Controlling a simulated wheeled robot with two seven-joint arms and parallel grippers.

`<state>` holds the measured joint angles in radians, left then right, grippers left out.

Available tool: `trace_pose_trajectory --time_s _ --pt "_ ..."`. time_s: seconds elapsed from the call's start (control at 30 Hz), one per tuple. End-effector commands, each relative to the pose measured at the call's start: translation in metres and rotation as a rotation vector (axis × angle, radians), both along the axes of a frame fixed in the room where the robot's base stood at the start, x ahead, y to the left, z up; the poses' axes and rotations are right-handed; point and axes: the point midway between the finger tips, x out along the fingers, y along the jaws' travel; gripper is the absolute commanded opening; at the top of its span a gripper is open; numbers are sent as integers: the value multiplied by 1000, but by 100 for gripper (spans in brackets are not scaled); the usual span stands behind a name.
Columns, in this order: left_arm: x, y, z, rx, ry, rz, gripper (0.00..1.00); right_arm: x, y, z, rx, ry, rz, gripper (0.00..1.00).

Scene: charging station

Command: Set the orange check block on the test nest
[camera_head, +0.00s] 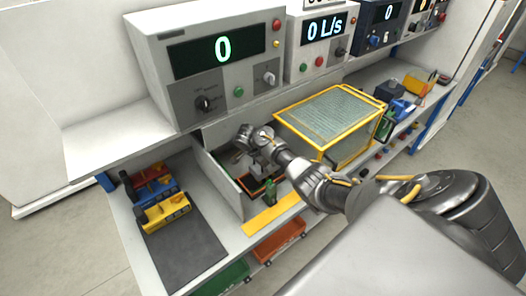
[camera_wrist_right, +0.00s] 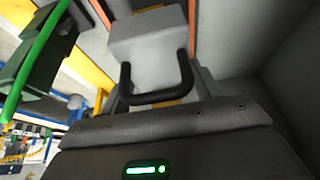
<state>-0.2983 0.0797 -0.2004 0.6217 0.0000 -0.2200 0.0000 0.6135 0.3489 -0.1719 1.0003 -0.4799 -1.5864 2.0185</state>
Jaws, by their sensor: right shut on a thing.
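My right gripper (camera_head: 255,152) reaches in from the right, low over an open grey bin (camera_head: 222,178) on the bench. In the right wrist view it is shut on a grey block (camera_wrist_right: 147,40), with a dark U-shaped bar in front of it. Narrow orange strips (camera_wrist_right: 192,22) show beside the block; I cannot tell whether they belong to it. In the bin, below the gripper, a dark piece with an orange edge (camera_head: 259,195) is partly hidden. I cannot clearly identify the orange check block or the test nest. My left gripper is out of view.
A yellow-framed glass-topped box (camera_head: 330,113) stands right of the bin. A dark mat (camera_head: 188,255) with yellow, blue and red pieces (camera_head: 165,212) lies left; its front is clear. Metering boxes (camera_head: 205,60) stand on the shelf above. A green-edged dark object (camera_wrist_right: 45,45) is close by.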

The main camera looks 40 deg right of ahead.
Motion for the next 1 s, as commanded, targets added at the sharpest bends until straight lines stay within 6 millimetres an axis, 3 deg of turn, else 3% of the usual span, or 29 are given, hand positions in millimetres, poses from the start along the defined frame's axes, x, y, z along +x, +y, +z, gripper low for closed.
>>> trace_pose_trajectory --time_s 0.4,0.93,0.97,1.0 --pt "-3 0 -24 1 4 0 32 0 0 -32 0 0 1 33" --pt "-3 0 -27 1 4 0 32 0 0 -37 0 -1 1 33" --pt "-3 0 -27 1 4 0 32 0 0 -37 0 -1 1 64" --pt "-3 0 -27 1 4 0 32 0 0 -37 0 -1 1 70"
